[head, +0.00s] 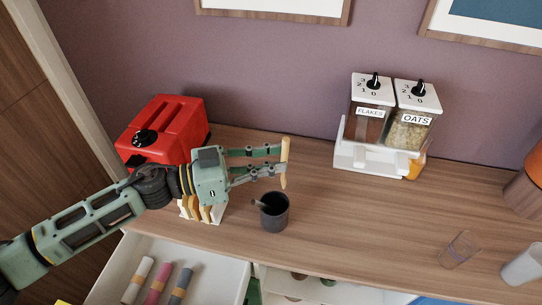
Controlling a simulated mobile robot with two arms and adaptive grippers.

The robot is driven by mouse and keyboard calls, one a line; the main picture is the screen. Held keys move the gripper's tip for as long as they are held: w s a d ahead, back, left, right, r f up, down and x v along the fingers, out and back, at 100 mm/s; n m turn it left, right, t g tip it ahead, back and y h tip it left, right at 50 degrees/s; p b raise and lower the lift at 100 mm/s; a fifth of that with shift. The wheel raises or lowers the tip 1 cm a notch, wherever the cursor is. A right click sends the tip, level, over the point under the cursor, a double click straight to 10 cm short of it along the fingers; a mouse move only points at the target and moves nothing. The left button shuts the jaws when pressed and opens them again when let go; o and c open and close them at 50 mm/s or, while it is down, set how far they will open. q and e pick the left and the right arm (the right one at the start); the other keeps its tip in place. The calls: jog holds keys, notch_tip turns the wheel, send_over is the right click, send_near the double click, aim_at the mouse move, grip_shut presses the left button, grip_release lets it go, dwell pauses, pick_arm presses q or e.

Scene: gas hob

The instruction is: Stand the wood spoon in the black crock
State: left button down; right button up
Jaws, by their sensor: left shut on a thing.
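My left gripper (281,160) reaches in from the left and is shut on the wood spoon (286,156) at its fingertips. The spoon is a pale wooden stick, roughly upright, held above and slightly behind the black crock (274,216). The crock stands upright on the counter, below the fingers. A short grey utensil end leans out over the crock's left rim. The spoon appears apart from the crock. My right gripper is not in view.
A red toaster (170,129) and a rack of toast (200,209) stand left, partly behind my arm. A dispenser (372,160) labelled flakes and oats stands at the back. A clear glass (459,250) is at right. An open drawer (212,262) juts out in front. The middle counter is clear.

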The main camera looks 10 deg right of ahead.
pick_arm(q)
jog(key=shift+t, duration=0.3)
jog(key=shift+w+f+b, duration=0.15)
jog(key=shift+f+b, duration=1.15)
jog(key=shift+f, duration=0.3)
jog(key=shift+w+f+b, duration=0.15)
jog(key=shift+f+b, duration=1.2)
jog(key=shift+f, duration=0.3)
jog(key=shift+w+f+b, duration=0.15)
jog(key=shift+f+b, duration=1.15)
jog(key=shift+f, duration=0.3)
jog(key=c, duration=1.7)
grip_release()
jog(key=shift+a, duration=0.15)
